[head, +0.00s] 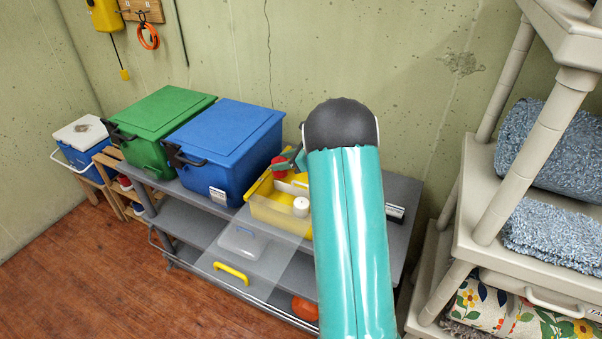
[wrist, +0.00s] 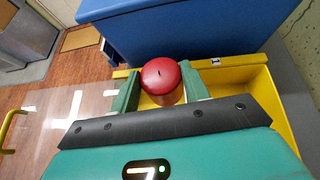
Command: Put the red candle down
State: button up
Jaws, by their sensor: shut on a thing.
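The red candle (wrist: 161,76) is between the two green fingers of my gripper (wrist: 160,88) in the wrist view, its round top facing the camera. In the head view the candle (head: 279,168) shows at the back of the yellow box (head: 265,212), beside my gripper (head: 287,164). My gripper is shut on the candle. The candle is over or inside the box's opening; its bottom is hidden, so I cannot tell whether it touches the box floor. The yellow box (wrist: 262,88) also shows around it in the wrist view.
A white cylinder (head: 301,206) is in the box's front part. Its clear lid (head: 240,262) with a yellow handle hangs open in front. A blue bin (head: 228,143) and a green bin (head: 165,115) stand left on the grey shelf (head: 205,230). A beige rack (head: 510,165) stands right.

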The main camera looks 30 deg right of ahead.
jog(key=w+d+f, duration=0.1)
jog(key=d+f, duration=0.1)
jog(key=d, duration=0.1)
jog(key=w+d+f, duration=0.2)
jog(key=d+f, duration=0.1)
jog(key=w+d+f, duration=0.2)
jog(key=shift+w+d+f, duration=0.15)
jog(key=shift+d+f, duration=0.15)
jog(key=shift+d, duration=0.1)
jog(key=shift+d+f, duration=0.1)
jog(key=shift+f, duration=0.05)
jog(key=shift+w+d+f, duration=0.1)
jog(key=shift+f, duration=0.75)
jog(key=shift+w+d+f, duration=0.1)
jog(key=shift+f, duration=0.75)
jog(key=shift+f, duration=0.1)
jog(key=o, duration=1)
